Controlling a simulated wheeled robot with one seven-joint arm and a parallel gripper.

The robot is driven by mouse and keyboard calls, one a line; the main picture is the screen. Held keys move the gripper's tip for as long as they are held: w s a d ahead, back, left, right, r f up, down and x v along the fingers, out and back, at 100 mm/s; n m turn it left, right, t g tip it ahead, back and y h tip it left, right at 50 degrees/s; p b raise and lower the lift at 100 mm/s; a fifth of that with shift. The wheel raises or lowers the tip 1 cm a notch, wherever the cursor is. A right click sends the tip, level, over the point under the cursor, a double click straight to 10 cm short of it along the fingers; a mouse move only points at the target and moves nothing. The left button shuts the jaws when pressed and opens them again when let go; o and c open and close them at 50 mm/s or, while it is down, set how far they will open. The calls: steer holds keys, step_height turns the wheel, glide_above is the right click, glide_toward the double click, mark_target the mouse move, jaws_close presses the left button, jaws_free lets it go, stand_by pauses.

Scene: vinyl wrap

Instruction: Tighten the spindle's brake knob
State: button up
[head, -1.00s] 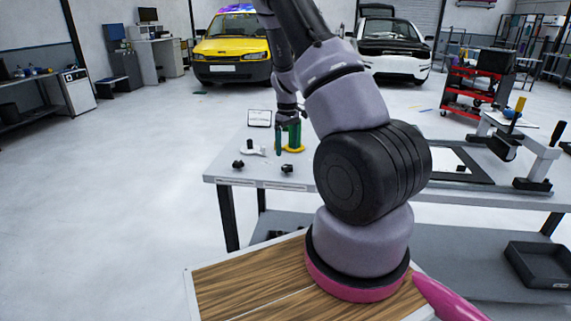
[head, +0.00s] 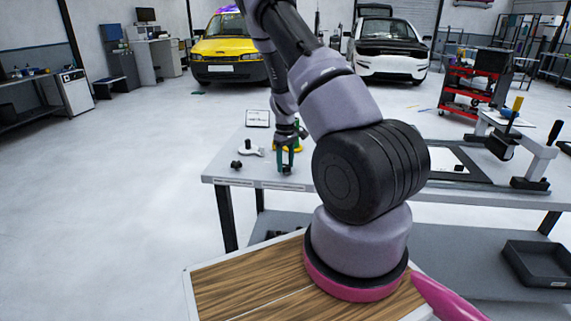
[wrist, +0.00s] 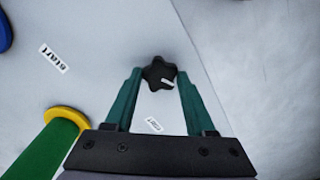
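My gripper (wrist: 160,76) has two teal fingers pointing down at the table, spread apart. A black star-shaped knob (wrist: 160,72) with a small white mark lies between the fingertips, with a narrow gap showing on each side. In the head view my gripper (head: 286,163) is over the front left part of the table, and its fingers mostly hide that knob. A green cylinder (wrist: 42,150) with a yellow flange (wrist: 68,117) stands to the left in the wrist view. In the head view the yellow flange (head: 298,149) is partly behind my gripper. I cannot tell which part is the spindle's brake.
A second black knob (head: 236,164) sits left on the table, near a white piece with a black knob (head: 250,149). A small sign (head: 258,118) stands behind. The table's front edge is close to my gripper. A black-framed panel and clamp-like device (head: 530,160) stand right.

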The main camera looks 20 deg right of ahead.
steer(key=shift+m, duration=0.3)
jaws_close()
steer(key=m, duration=1.1)
steer(key=shift+m, duration=0.3)
steer(key=m, duration=1.1)
steer(key=shift+m, duration=0.4)
steer(key=o, duration=1.3)
jaws_free()
steer(key=shift+o, duration=0.2)
